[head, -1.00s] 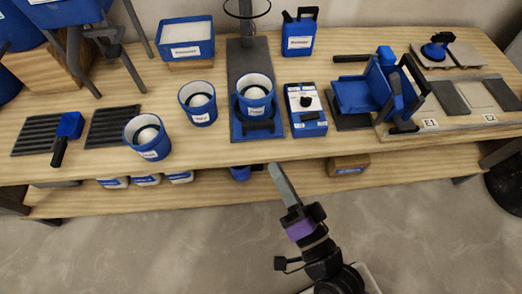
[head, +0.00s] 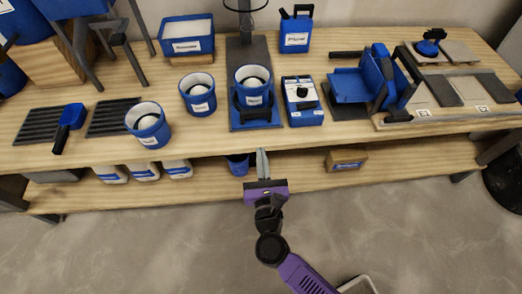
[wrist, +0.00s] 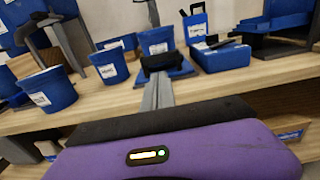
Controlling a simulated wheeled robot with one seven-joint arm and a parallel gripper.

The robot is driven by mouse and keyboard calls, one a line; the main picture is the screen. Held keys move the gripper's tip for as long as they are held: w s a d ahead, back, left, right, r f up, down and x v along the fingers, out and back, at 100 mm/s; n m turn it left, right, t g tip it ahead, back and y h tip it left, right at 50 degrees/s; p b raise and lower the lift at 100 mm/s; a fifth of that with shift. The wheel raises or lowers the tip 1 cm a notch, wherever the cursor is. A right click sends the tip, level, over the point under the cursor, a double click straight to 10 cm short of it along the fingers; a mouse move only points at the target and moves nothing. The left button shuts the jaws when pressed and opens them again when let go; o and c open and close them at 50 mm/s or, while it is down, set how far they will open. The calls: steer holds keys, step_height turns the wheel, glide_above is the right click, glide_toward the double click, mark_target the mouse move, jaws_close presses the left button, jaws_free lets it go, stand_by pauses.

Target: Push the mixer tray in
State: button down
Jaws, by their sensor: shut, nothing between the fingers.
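The blue mixer tray (head: 258,126) lies at the front of the dark mixer base, close to the table's front edge. A labelled blue bucket (head: 253,78) with pale contents stands on it, behind a black handle-like part (head: 262,113). My gripper (head: 262,153) is shut and empty, in front of and below the table edge, apart from the tray and pointing towards it. In the wrist view the closed fingers (wrist: 158,88) point at the tray (wrist: 183,71) and its black front part (wrist: 162,60). The fingers hide some of the tray there.
Buckets (head: 198,95) (head: 148,124) stand left of the tray. A blue control box (head: 302,102) sits close on its right, and a blue machine (head: 372,82) farther right. A lower shelf (head: 300,180) holds several containers.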

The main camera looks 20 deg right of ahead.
mark_target(252, 82)
steer(key=x, duration=1.1)
steer(key=shift+w+d, duration=0.1)
steer(key=shift+w, duration=0.25)
steer(key=b+x, duration=0.4)
steer(key=x, duration=0.3)
steer(key=b+x, duration=0.4)
steer(key=x, duration=0.3)
steer(key=b+x, duration=0.4)
steer(key=x, duration=0.3)
steer(key=shift+w+d+f, duration=0.1)
steer(key=shift+w+f, duration=0.1)
steer(key=shift+f, duration=0.05)
steer(key=shift+w+d+r, duration=0.15)
steer(key=shift+w, duration=0.35)
steer(key=shift+r+b, duration=0.2)
steer(key=shift+b, duration=0.1)
steer(key=shift+w+r, duration=0.1)
